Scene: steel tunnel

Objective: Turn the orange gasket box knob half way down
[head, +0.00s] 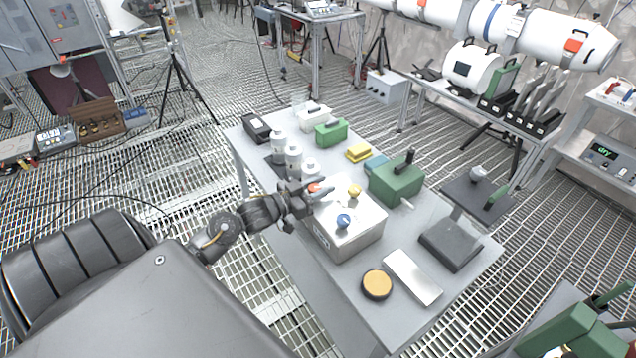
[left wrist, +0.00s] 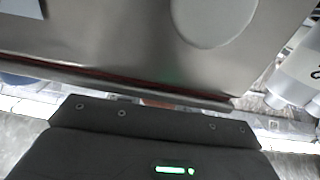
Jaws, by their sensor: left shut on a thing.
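The gasket box (head: 333,236) is a grey metal box on the near part of the table. Its top carries an orange knob (head: 314,187), a yellow knob (head: 354,190) and a blue knob (head: 344,221). My left gripper (head: 311,191) is at the orange knob at the box's left corner, shut on it; the fingers partly hide the knob. The knob's exact angle cannot be told. In the left wrist view a grey metal face (left wrist: 110,35) is very close, and the fingertips are not clear. My right gripper is not in view.
White bottles (head: 293,158) stand just behind my left gripper. A green case (head: 396,182) stands right of the box. A yellow-topped round tin (head: 376,284), a pale flat block (head: 412,277) and a dark scale-like stand (head: 450,245) are nearer the table's right side.

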